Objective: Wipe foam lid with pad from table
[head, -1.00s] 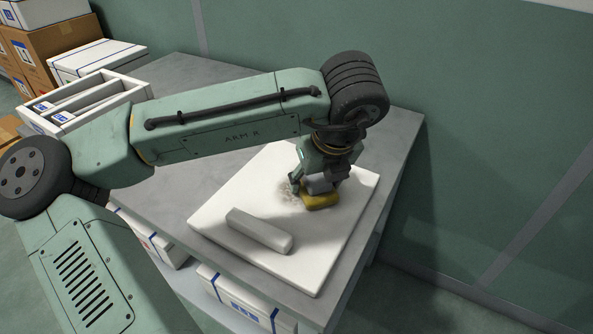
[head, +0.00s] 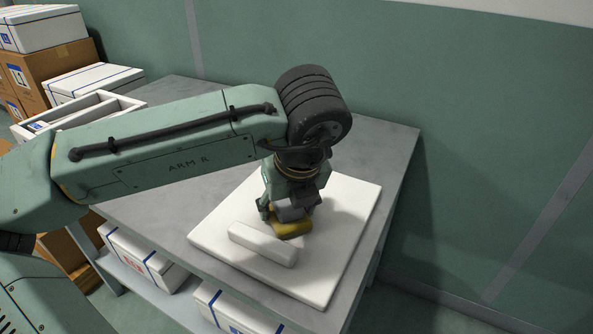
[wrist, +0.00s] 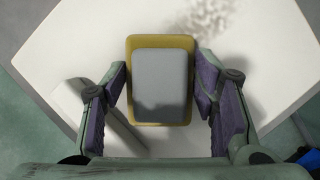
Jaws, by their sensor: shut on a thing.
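The white foam lid (head: 340,215) lies flat on the grey table, with a raised white bar (head: 262,244) along its near side. My gripper (head: 289,215) is shut on the pad, a grey block on a yellow base (head: 291,230). The pad is low over the lid, just behind the bar; I cannot tell whether it touches the lid. In the wrist view the pad (wrist: 160,85) sits between my two fingers. A speckled dark smudge (wrist: 205,14) shows on the lid beyond the pad in the wrist view. In the head view the smudge is hidden behind my gripper.
The grey table (head: 395,150) has bare room behind and to the right of the lid. An open white box (head: 120,103) stands at its far left. White boxes (head: 140,262) sit on a shelf below. Stacked cartons (head: 50,75) stand at the back left.

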